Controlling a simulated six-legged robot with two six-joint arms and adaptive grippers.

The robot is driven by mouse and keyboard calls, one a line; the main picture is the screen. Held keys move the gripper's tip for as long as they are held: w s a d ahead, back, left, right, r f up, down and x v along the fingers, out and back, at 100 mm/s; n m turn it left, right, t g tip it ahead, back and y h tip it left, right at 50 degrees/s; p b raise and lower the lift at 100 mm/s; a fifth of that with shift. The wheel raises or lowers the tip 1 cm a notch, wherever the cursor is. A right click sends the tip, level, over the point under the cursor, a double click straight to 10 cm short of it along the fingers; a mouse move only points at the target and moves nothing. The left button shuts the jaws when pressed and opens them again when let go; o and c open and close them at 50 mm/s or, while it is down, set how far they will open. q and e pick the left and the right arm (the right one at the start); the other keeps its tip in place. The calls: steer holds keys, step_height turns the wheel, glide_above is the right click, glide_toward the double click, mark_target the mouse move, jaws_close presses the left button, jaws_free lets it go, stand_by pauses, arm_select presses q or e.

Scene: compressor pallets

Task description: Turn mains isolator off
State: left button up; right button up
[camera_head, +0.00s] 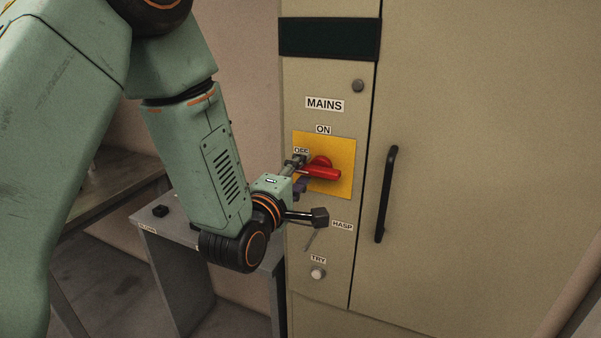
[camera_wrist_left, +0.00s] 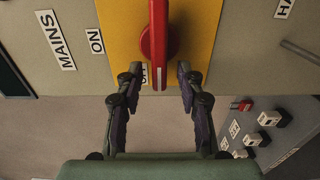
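The mains isolator is a red rotary handle (camera_head: 322,171) on a yellow plate (camera_head: 343,151) on the beige cabinet. The handle lies about horizontal, with one end by the OFF label (camera_head: 301,150); the ON label (camera_head: 323,129) is above the plate. In the left wrist view the red handle (camera_wrist_left: 158,40) runs up the picture, its near end beside the partly hidden OFF label (camera_wrist_left: 144,74). My left gripper (camera_wrist_left: 158,82) is open, its fingertips on either side of the handle's near end with visible gaps. My right gripper is not in view.
Below the plate are a HASP label (camera_head: 342,225) with a metal bar and a white TRY button (camera_head: 317,273). A black door handle (camera_head: 386,194) is to the right. A grey bench (camera_head: 180,232) with small dark parts stands at left, close under my left arm.

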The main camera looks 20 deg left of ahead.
arm_select(q)
steer(key=s, duration=0.7)
steer(key=shift+s, duration=0.15)
stand_by(0.3)
steer(key=s+f+m+g+b, duration=0.1)
steer(key=s+f+m+g, duration=0.2)
steer(key=f, duration=0.5)
steer(key=s+d+f+m+g+b, duration=0.1)
steer(key=s+f+m+g, duration=0.15)
steer(key=f+m, duration=0.4)
steer(key=s+f+m+g+b, duration=0.15)
steer(key=f+m+g, duration=0.25)
steer(key=f, duration=0.4)
steer(key=s+f+m+g+b, duration=0.4)
steer(key=s+f+g+b, duration=0.3)
steer(key=s+f, duration=1.7)
steer(key=shift+s+d+f+g, duration=0.15)
steer(key=shift+s+d+g, duration=0.15)
steer(key=shift+g, duration=0.45)
